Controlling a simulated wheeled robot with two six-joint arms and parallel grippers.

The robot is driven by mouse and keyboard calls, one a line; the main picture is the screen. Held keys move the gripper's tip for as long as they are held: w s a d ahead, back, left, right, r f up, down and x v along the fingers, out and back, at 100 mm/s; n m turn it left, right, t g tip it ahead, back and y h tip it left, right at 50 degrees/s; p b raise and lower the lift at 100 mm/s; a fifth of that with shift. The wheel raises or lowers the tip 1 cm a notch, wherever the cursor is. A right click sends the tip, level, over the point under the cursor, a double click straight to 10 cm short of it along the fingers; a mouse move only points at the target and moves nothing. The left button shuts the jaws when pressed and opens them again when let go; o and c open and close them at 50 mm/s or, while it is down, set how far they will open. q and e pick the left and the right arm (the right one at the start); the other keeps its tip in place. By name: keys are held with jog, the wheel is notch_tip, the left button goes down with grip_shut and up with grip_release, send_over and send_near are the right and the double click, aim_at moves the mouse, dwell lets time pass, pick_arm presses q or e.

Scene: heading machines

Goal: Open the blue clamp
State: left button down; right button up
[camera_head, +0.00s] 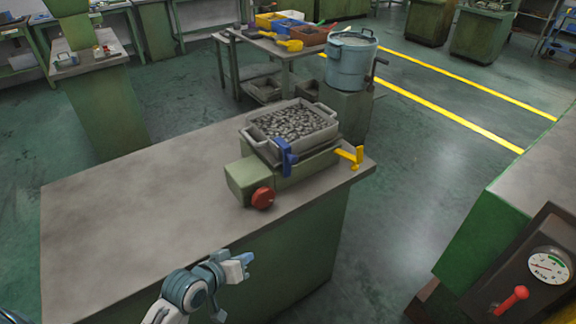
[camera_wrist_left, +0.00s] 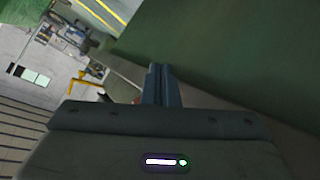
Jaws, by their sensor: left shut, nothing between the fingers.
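The blue clamp (camera_head: 286,157) stands upright at the front side of a grey tray (camera_head: 318,133) full of small dark metal pieces. The tray sits on a green machine base (camera_head: 243,181) with a red knob (camera_head: 263,198) at its front and a yellow lever (camera_head: 351,156) at its right. My left gripper (camera_head: 247,259) is shut and empty, in front of the bench's near edge and well below the clamp in the picture. Its closed fingers also show in the left wrist view (camera_wrist_left: 160,86). The clamp does not show clearly there. My right gripper is not in view.
The grey bench top (camera_head: 130,205) left of the machine is clear. A blue pot (camera_head: 350,62) stands behind it, near a table with coloured bins (camera_head: 272,20). A panel with a gauge (camera_head: 549,266) and red lever (camera_head: 511,300) is at the right.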

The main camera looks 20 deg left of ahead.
aim_at(288, 152)
pick_arm(q)
jog(key=w+a+r+n+t+h, duration=0.1)
jog(key=w+r+n+t, duration=0.2)
jog(key=r, duration=0.5)
jog(key=w+a+r+n+t, duration=0.2)
jog(key=w+r+n+t, duration=0.2)
jog(key=r, duration=0.4)
jog(key=w+t, duration=0.1)
jog(key=w, duration=0.1)
jog(key=shift+w+a+r+h, duration=0.2)
jog(key=shift+w+r+h, duration=0.05)
jog(key=shift+w+h, duration=0.15)
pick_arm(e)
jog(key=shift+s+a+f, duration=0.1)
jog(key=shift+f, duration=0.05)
